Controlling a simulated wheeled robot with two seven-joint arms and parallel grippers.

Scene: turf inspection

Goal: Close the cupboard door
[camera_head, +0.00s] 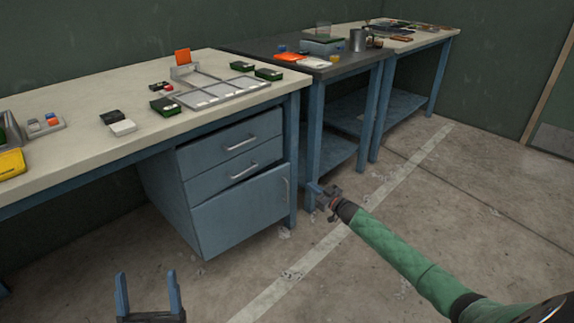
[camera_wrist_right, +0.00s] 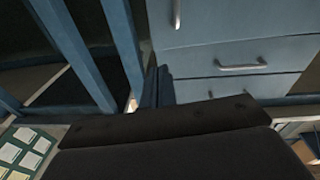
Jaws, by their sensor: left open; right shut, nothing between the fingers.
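The cupboard door (camera_head: 240,212) is the blue lower panel of a drawer cabinet under the near workbench. Its upright handle (camera_head: 286,188) is near its right edge. A dark gap shows along its top right, so it looks slightly ajar. In the right wrist view, which is upside down, the door (camera_wrist_right: 230,22) and its handle (camera_wrist_right: 177,14) show at the top. My right gripper (camera_head: 322,194) is shut and empty, right of the door and apart from it; its fingers also show in the wrist view (camera_wrist_right: 158,82). My left gripper (camera_head: 147,285) is open and empty at the bottom left.
Two drawers (camera_head: 230,141) with bar handles sit above the door. A blue bench leg (camera_head: 291,150) stands at its right. The near bench top (camera_head: 130,90) holds trays and small parts. The concrete floor (camera_head: 250,275) before the cabinet is mostly clear, with small scraps.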

